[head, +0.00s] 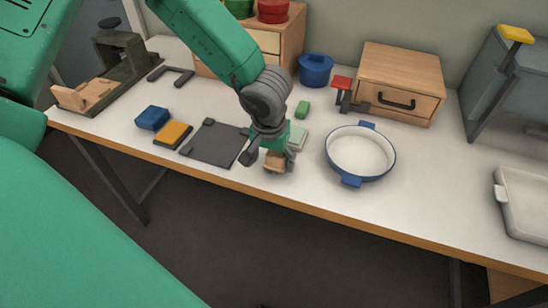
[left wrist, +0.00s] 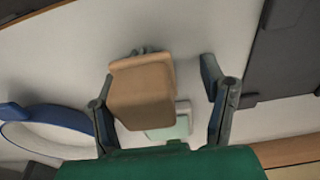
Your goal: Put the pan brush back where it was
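The tan wooden block that looks like the pan brush (head: 274,162) is by the table's front edge in the head view, partly covered by my left gripper (head: 279,157). In the left wrist view the brush (left wrist: 143,92) shows between the two fingers of my left gripper (left wrist: 160,90). The left-hand finger is close beside it; I cannot tell if they touch. A clear gap separates it from the right-hand finger, so the gripper is open. Small dark bits show at its far end; any bristles are otherwise hidden. My right gripper is not in view.
A white pan with blue rim (head: 360,153) stands right of the gripper. A pale green block (head: 298,138) lies just behind it, a dark grey mat (head: 215,143) to its left. A wooden drawer box (head: 400,82) stands at the back.

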